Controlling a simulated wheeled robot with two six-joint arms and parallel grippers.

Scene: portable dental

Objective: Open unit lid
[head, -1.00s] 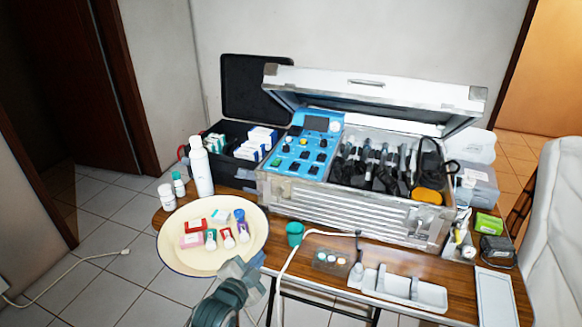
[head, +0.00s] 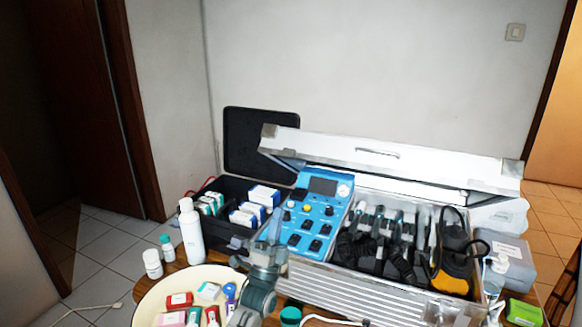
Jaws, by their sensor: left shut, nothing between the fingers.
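The unit is a silver metal case (head: 360,297) in the head view, with a blue control panel (head: 312,222) at its left. Its silver lid (head: 400,168), with a handle on it, stands partly open along the back and leaves the panel and instruments exposed. My left gripper (head: 272,232) is shut and empty. It points up in front of the case's front left corner and covers the panel's lower left edge. I cannot tell whether it touches the case. The lid is behind and above it. My right gripper is out of view.
A cream plate (head: 150,303) with small boxes and bottles lies at the lower left. A white bottle (head: 191,232) stands left of an open black case (head: 228,238). Dark handpieces (head: 385,245) fill the unit. A grey box (head: 507,262) stands at the right.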

